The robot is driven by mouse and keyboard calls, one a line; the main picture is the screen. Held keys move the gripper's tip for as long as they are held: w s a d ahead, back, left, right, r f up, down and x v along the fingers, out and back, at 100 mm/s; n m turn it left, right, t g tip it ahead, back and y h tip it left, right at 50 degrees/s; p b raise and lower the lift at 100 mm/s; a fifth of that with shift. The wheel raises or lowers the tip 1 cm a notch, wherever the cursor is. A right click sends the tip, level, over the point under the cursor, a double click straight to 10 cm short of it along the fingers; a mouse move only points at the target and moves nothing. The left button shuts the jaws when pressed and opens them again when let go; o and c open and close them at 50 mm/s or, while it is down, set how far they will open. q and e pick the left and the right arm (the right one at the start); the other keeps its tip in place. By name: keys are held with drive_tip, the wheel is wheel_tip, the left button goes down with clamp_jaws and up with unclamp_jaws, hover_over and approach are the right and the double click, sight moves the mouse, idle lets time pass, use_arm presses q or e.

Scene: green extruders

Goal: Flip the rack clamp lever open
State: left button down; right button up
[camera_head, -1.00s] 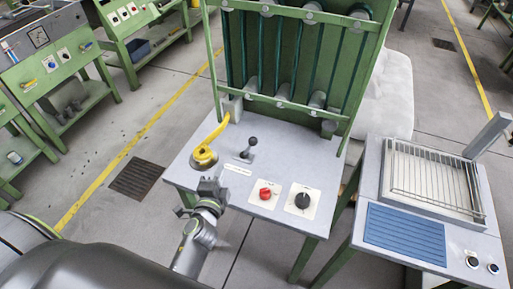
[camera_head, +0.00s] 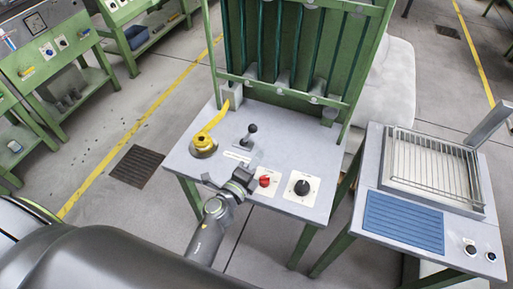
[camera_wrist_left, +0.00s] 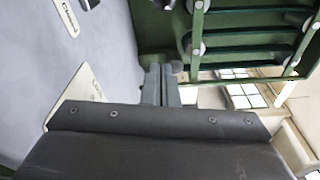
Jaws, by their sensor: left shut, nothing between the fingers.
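A yellow lever (camera_head: 211,128) stands on a round yellow and grey base at the left of the grey bench top (camera_head: 285,135), slanting up toward the green rack's left post. A short lever with a black knob (camera_head: 252,129) stands to its right. I cannot tell from labels which one is the rack clamp lever. My left gripper (camera_head: 257,158) is over the bench's front part, to the right of the yellow lever and in front of the black-knobbed lever, apart from the yellow one. In the left wrist view its fingers (camera_wrist_left: 161,84) are together and empty. My right gripper is not in view.
A red knob (camera_head: 265,181) and a black dial (camera_head: 302,188) sit on white plates close to my left gripper. The green rack (camera_head: 290,50) rises behind. A second bench with a wire grid (camera_head: 433,180) and blue mat (camera_head: 403,222) stands at right.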

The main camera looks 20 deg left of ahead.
sight(248, 135)
use_arm(q)
drive_tip(key=w, duration=0.3)
drive_tip(key=w+d, duration=0.1)
drive_tip(key=w, duration=0.2)
drive_tip(key=w+b, duration=0.1)
drive_tip(key=w, duration=0.2)
drive_tip(key=shift+d+f, duration=0.15)
drive_tip(key=shift+d, duration=0.15)
drive_tip(key=a, duration=0.1)
drive_tip(key=a+p, duration=0.1)
drive_tip(key=a, duration=0.1)
drive_tip(key=shift+s+r, duration=0.2)
drive_tip(key=shift+r, duration=0.15)
drive_tip(key=shift+s+a, duration=0.1)
drive_tip(key=shift+a, duration=0.35)
drive_tip(key=shift+a+r, duration=0.1)
